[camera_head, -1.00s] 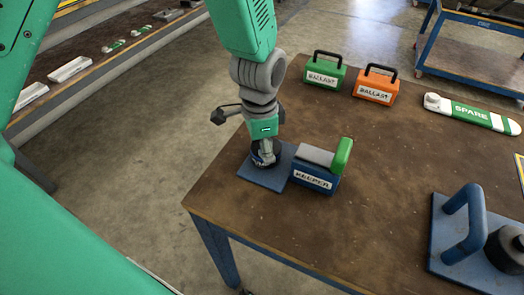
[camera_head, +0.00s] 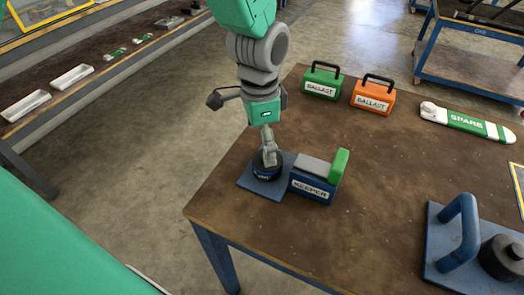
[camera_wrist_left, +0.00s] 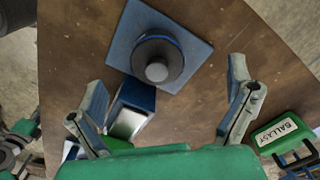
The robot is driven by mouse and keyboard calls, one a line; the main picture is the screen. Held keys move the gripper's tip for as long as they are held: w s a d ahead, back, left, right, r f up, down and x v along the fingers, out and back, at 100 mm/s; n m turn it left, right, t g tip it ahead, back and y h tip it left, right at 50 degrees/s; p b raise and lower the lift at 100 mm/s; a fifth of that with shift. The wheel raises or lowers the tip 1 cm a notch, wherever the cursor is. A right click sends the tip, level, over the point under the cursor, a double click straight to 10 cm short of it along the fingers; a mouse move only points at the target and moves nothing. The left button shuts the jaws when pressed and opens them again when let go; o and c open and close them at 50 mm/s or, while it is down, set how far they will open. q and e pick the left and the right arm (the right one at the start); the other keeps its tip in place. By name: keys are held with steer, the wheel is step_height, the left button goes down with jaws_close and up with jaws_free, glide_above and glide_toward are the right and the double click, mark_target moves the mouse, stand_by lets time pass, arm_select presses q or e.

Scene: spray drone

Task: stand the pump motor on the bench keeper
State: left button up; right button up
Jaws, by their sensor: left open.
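The pump motor (camera_head: 267,173), a dark round body with a blue band, stands upright on a square blue plate (camera_head: 249,183) at the bench's near left corner. In the left wrist view the motor (camera_wrist_left: 157,62) shows from above with a grey hub. The keeper block (camera_head: 313,186), blue with a KEEPER label, grey top and green end, sits beside the plate; whether they are joined I cannot tell. My left gripper (camera_head: 268,155) is directly above the motor, pointing down. In the left wrist view its fingers (camera_wrist_left: 167,80) are spread wide and empty. My right gripper is out of view.
Green (camera_head: 323,81) and orange (camera_head: 373,94) ballast blocks stand at the back of the bench, with a white-green SPARE arm (camera_head: 467,122) to their right. A blue fixture with a handle (camera_head: 458,232) and dark cylinder stands front right. The bench middle is clear.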

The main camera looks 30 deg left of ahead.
mark_target(261, 158)
arm_select(q)
step_height(261, 158, up, 5)
steer(key=shift+d+r+p, duration=0.1)
steer(key=shift+r+p, duration=0.05)
steer(key=shift+p, duration=0.3)
stand_by(0.3)
